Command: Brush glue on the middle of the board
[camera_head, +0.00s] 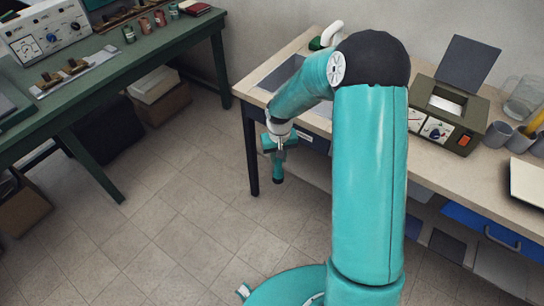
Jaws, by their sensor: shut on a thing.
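My gripper (277,158) hangs over the floor by the near left corner of the pale worktable (308,97). It is shut on a small, slim thing pointing down; I cannot tell whether it is a brush. A flat dark grey panel (281,73) lies on the left end of the worktable, partly covered by my arm. On the green bench at the left, a pale board (97,61) carries brass-coloured pieces. I cannot tell which of these is the board for glue. No glue pot is clearly identifiable.
The worktable also holds a green device with an open lid (449,110), grey cups (497,134) and a clear jar (525,97). The green bench (92,91) bears a control box (45,31) and small jars (145,25). Tiled floor (180,200) lies open between.

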